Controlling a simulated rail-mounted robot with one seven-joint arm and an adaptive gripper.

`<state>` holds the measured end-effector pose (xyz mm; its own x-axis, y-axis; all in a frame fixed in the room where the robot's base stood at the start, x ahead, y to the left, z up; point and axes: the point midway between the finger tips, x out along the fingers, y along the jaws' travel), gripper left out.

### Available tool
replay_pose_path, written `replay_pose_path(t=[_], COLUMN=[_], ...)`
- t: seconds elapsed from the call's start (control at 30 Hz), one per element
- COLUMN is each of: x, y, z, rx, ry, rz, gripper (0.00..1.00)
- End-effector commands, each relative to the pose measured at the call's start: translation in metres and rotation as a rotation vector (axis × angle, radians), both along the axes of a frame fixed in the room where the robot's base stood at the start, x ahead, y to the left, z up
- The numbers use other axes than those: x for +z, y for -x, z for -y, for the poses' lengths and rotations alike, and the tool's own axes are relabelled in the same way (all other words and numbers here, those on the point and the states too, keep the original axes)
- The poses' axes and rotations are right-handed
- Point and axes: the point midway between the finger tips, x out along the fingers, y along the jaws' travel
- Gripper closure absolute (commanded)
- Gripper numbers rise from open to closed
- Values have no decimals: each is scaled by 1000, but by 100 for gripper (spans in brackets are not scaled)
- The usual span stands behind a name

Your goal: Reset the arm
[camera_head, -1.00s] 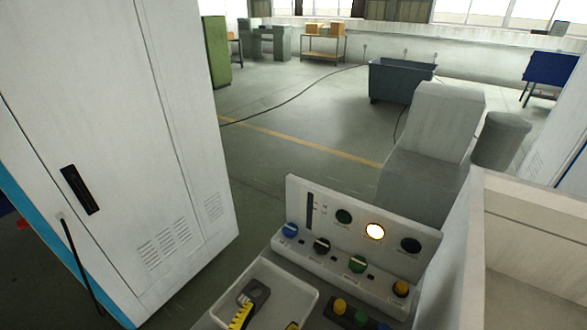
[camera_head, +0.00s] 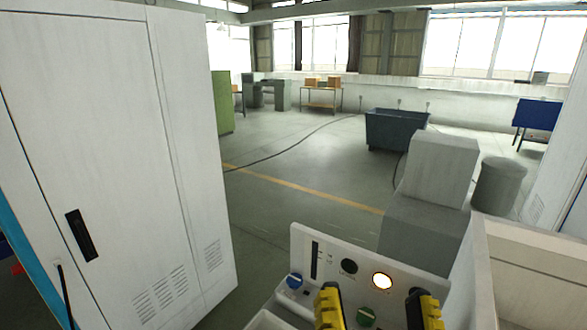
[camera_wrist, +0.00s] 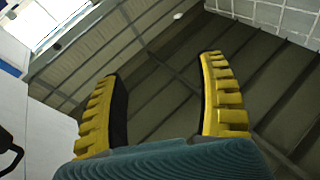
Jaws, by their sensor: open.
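My gripper (camera_head: 378,308) shows at the bottom of the head view as two yellow ribbed fingers, spread apart with nothing between them. It stands in front of the control panel and hides part of its lower face. In the wrist view my gripper (camera_wrist: 162,100) is also open and empty. Beyond its fingers are the ceiling beams and a window at the upper left, so it points upward.
A tall white cabinet (camera_head: 110,150) with a black handle fills the left. A pale box-like housing (camera_head: 530,245) stands at the right. Grey blocks (camera_head: 440,165) and a cylinder (camera_head: 498,187) stand behind the panel. Open floor (camera_head: 290,170) with a cable lies beyond, near a dark bin (camera_head: 397,131).

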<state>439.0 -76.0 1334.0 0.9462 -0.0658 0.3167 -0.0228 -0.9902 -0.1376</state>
Motion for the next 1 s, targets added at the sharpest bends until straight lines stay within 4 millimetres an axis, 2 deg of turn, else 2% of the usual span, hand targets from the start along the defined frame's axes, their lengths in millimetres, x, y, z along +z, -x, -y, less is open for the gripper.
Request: replay_pose_path(t=[0.03, 0.07, 0.1, 0.37, 0.7, 0.8, 0.9, 1.0], x=[10, 10, 32, 120, 269, 307, 331, 339], y=[6, 4, 4, 4, 3, 3, 3, 3], z=[-10, -12, -11, -10, -10, -10, -10, -10], rx=[20, 6, -5, -3, -2, -2, -1, -1], ry=[78, 133, 151, 140, 133, 132, 130, 129], rz=[39, 41, 41, 36, 34, 33, 33, 32], gripper=[27, 27, 27, 27, 27, 27, 27, 27])
